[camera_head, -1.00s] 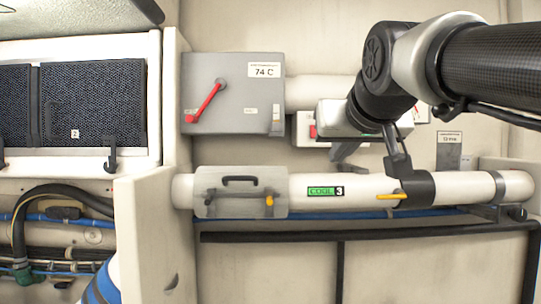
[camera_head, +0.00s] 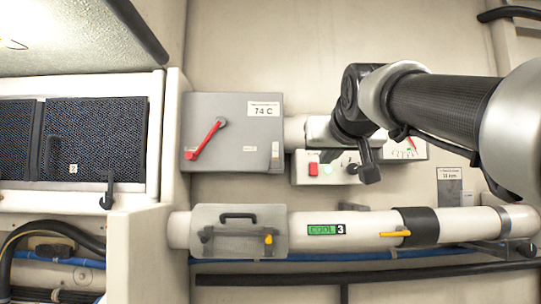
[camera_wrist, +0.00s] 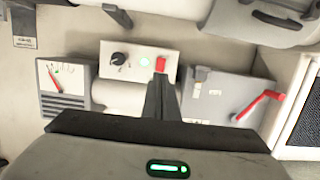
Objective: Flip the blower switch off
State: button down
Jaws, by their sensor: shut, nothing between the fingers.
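My gripper (camera_wrist: 160,80) is shut and empty. Its fingertips appear just below the red switch in the wrist view; I cannot tell whether they touch.
A grey box (camera_head: 230,110) with a red lever (camera_head: 206,138) and a 74 C label is left of my wrist. A gauge (camera_head: 411,148) is at the right. A white pipe (camera_head: 370,228) with a yellow handle (camera_head: 396,234) runs below.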

aim_at(315, 172)
jog(key=x, duration=1)
jog(key=shift+w+p, duration=0.2)
jog(key=shift+p, duration=0.2)
jog(key=shift+f, duration=0.1)
